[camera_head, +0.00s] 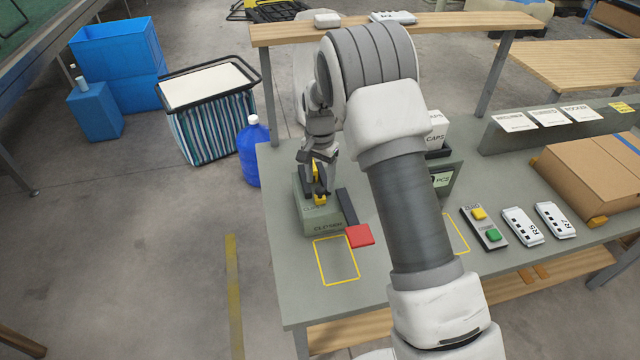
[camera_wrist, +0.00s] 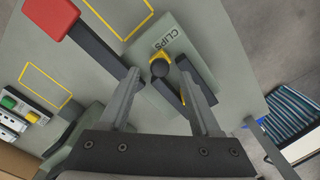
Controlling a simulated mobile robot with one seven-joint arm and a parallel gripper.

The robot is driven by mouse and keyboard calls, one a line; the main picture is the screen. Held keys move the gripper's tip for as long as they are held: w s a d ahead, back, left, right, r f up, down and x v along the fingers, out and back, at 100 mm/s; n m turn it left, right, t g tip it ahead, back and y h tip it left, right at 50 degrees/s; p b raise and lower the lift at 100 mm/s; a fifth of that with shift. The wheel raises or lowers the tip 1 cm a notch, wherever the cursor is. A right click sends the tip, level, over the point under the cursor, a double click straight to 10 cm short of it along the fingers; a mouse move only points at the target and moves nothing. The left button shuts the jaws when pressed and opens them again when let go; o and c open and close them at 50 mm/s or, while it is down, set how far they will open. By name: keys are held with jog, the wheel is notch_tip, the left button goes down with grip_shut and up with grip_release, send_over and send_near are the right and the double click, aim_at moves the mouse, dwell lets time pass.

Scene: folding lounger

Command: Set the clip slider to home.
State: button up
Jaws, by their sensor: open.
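A grey-green clip box (camera_head: 321,219) labelled CLIPS stands at the table's left side. It also shows in the wrist view (camera_wrist: 150,62). A dark slot or bar runs along the box top. My gripper (camera_head: 319,180) is over the box, pointing down. My gripper partly hides the box top in the head view.
A dark bar with a red end pad (camera_head: 360,236) lies right beside the box. A yellow outlined square (camera_head: 336,261) is on the bare table in front. A button panel (camera_head: 484,228), two white devices (camera_head: 522,227) and a cardboard box (camera_head: 590,170) are to the right.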

aim_at(320, 196)
jog(key=shift+f, duration=1.4)
grip_shut()
dwell(0.4)
